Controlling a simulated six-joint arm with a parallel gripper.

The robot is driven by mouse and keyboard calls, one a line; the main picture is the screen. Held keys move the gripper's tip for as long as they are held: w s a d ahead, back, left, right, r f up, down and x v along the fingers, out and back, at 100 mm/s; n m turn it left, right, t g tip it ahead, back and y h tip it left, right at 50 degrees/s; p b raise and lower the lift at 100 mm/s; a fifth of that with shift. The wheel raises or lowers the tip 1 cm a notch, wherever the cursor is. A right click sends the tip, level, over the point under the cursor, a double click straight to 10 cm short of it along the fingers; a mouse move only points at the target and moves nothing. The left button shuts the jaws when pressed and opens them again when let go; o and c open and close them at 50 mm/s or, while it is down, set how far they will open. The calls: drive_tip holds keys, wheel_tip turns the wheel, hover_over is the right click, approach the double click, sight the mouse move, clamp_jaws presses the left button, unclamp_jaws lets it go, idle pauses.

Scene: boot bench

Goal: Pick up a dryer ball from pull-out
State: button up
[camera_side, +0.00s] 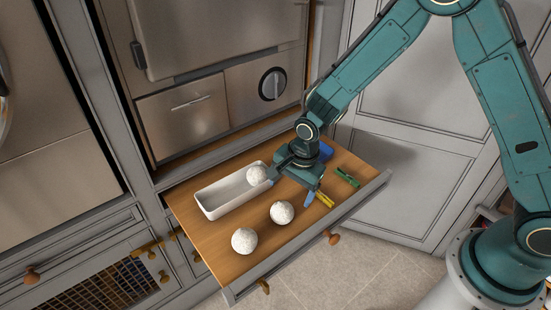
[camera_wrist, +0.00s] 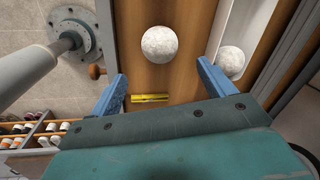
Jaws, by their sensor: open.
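The pull-out (camera_side: 215,257) is an open wooden board with a grey front. Two white, rough dryer balls (camera_side: 282,212) (camera_side: 244,240) lie on its bare wood. A third dryer ball (camera_side: 257,174) sits in the right end of a white tray (camera_side: 222,205). My gripper (camera_side: 290,187) is open and empty above the board, right of the tray. In the wrist view, one ball (camera_wrist: 159,44) lies on the wood just beyond the gap between my blue fingertips (camera_wrist: 163,76).
A yellow clothespin (camera_side: 324,199) lies near my gripper, and it shows between the fingers in the wrist view (camera_wrist: 150,98). A green clothespin (camera_side: 347,177) lies farther right. A blue object (camera_side: 323,152) is partly hidden behind my gripper. Cabinet fronts stand behind the board.

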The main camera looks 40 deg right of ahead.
sight(285, 205)
drive_tip(key=shift+w+a+f, duration=0.1)
drive_tip(key=shift+w+f, duration=0.1)
drive_tip(key=shift+f, duration=1)
drive_tip(key=shift+w+f, duration=0.2)
drive_tip(key=shift+f, duration=0.95)
drive_tip(key=shift+w+a+f, duration=0.1)
drive_tip(key=shift+w+f, duration=0.05)
drive_tip(key=shift+f, duration=0.7)
drive_tip(key=shift+w+a+f, duration=0.1)
drive_tip(key=shift+w+f, duration=0.05)
drive_tip(key=shift+f, duration=0.65)
drive_tip(key=shift+w+a+f, duration=0.1)
drive_tip(key=shift+w+f, duration=0.05)
drive_tip(key=shift+f, duration=0.7)
drive_tip(key=c, duration=1.1)
drive_tip(key=shift+r, duration=0.1)
wheel_tip(285, 205, up, 20)
drive_tip(key=shift+f, duration=0.1)
